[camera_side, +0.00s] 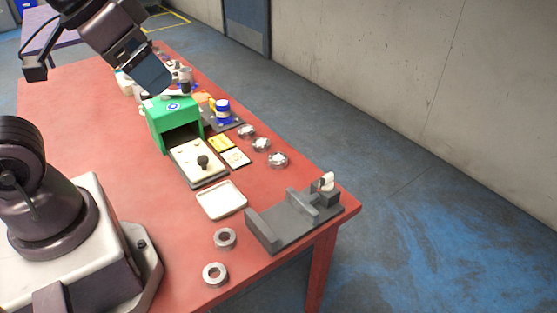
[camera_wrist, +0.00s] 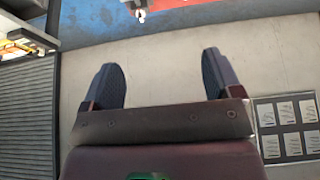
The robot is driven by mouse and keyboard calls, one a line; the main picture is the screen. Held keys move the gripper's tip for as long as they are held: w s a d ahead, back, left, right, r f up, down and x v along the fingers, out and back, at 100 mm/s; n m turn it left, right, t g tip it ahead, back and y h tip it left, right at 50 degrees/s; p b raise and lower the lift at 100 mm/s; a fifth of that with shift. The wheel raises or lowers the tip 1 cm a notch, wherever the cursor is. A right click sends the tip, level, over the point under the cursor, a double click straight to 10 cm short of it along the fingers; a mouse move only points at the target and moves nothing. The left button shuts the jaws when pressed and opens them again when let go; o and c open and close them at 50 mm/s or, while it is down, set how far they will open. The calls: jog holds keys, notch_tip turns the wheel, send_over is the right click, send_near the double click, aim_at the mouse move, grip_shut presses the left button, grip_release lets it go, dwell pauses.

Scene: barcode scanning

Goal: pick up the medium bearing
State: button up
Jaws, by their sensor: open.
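Two ring-shaped metal bearings lie flat at the near end of the red table in the side view: one (camera_side: 225,238) beside the white tray and one (camera_side: 215,274) closer to the front edge. Three more round metal pieces, a far one (camera_side: 246,131), a middle one (camera_side: 261,144) and a near one (camera_side: 278,160), sit in a row along the right edge. I cannot tell which is the medium bearing. My gripper (camera_wrist: 160,62) is open and empty in the wrist view, with no bearing between its fingers. In the side view it is high over the far part of the table.
A white tray (camera_side: 221,200), a grey fixture (camera_side: 290,220), a green box (camera_side: 174,122) and a plate with a black knob (camera_side: 199,163) stand on the red table (camera_side: 95,110). Small items crowd the far end. The table's left part is clear.

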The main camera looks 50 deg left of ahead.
jog(key=shift+f, duration=0.1)
jog(key=n+g, duration=0.6)
jog(key=n, duration=1.4)
send_over(278, 158)
notch_tip(278, 158, down, 22)
jog(key=f, duration=0.7)
jog(key=shift+s+f, duration=0.2)
jog(key=shift+f, duration=0.05)
jog(key=shift+w+f, duration=0.2)
jog(key=shift+f, duration=2.5)
